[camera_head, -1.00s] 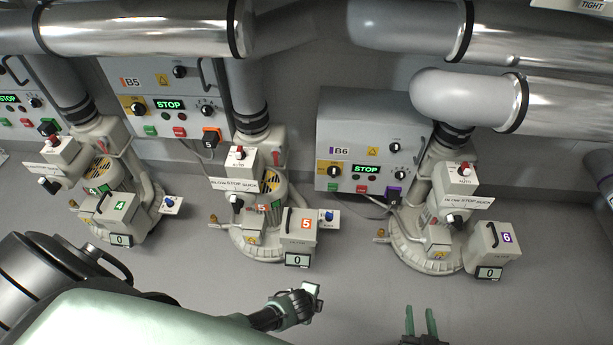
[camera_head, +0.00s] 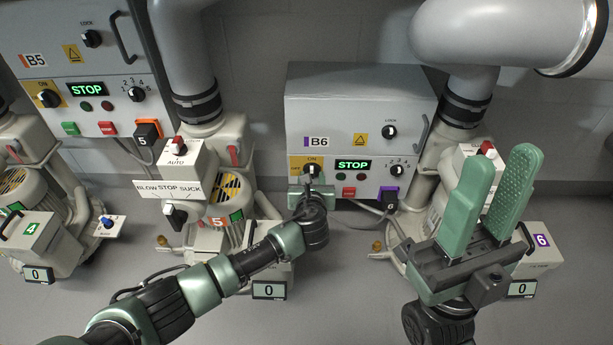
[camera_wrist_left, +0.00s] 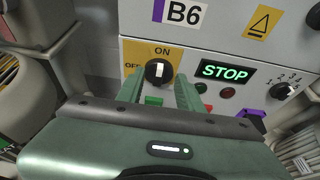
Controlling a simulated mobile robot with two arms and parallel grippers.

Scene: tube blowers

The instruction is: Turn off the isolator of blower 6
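The isolator of blower 6 is a black rotary knob with a white mark on a yellow plate, on the grey B6 box (camera_head: 352,100). In the left wrist view the isolator knob (camera_wrist_left: 159,72) has its mark upright, at ON; OFF is at its left. My left gripper (camera_head: 312,185) is at the box front, just below the knob. In the left wrist view its fingers (camera_wrist_left: 160,88) are apart, one to each side of the knob; I cannot tell whether they touch it. My right gripper (camera_head: 500,172) is open and empty, in front of blower 6.
Beside the isolator are a lit green STOP display (camera_head: 353,165), a mode dial (camera_head: 397,170), a LOCK knob (camera_head: 390,131) and a red button (camera_head: 349,191). A purple-marked plug (camera_head: 388,197) hangs at the box's lower right.

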